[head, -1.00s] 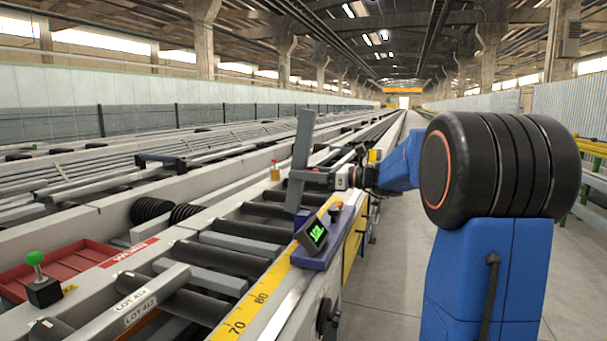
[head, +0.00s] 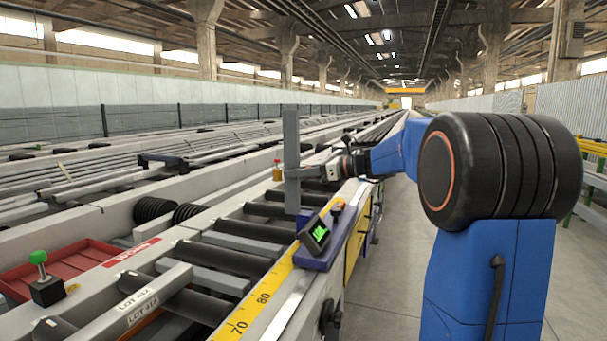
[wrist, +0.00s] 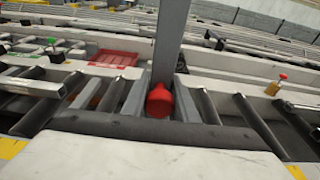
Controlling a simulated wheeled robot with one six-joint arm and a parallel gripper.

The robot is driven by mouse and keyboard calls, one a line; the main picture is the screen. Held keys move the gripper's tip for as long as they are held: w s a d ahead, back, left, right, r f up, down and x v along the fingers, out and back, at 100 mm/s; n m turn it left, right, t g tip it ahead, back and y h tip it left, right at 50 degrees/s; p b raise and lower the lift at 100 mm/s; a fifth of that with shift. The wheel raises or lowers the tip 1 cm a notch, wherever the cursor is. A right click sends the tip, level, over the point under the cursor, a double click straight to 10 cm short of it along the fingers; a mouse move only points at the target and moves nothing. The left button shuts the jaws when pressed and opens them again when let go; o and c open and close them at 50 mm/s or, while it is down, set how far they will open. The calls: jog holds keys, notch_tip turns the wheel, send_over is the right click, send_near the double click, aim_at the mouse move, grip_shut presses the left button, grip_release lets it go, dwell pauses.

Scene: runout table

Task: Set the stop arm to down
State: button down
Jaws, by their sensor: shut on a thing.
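The stop arm appears to be the tall grey bar (head: 291,150), standing about upright beside the roller line in the head view. My gripper (head: 306,173) is at the bar's right side, about mid-height, and is shut on it. The exact contact is too small to make out. In the wrist view the grey bar (wrist: 169,45) rises past the top edge, with a red rounded knob (wrist: 159,101) at its visible lower end. A broad dark and pale shape fills the bottom of that view and hides what lies under the knob.
A purple block (head: 322,250) with a green-lit display (head: 318,233) sits on the near rail by a yellow scale (head: 255,303). A red tray (head: 70,268) and green button (head: 38,258) lie at left. The aisle at right is clear.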

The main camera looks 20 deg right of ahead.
jog(key=w+a+f+g+h, duration=0.5)
jog(key=w+a+g+h, duration=0.1)
jog(key=w+a, duration=0.1)
notch_tip(320, 180, down, 12)
jog(key=w+a+g+h, duration=0.2)
jog(key=g+h, duration=0.4)
jog(key=shift+w+a+f+g+h, duration=0.2)
jog(key=shift+w+a+g+h, duration=0.1)
jog(key=shift+g+h, duration=0.1)
jog(key=shift+f, duration=0.1)
jog(key=c, duration=1.5)
grip_release()
jog(key=shift+o, duration=0.2)
notch_tip(320, 180, up, 12)
jog(key=w+a, duration=0.1)
jog(key=shift+w+a, duration=0.3)
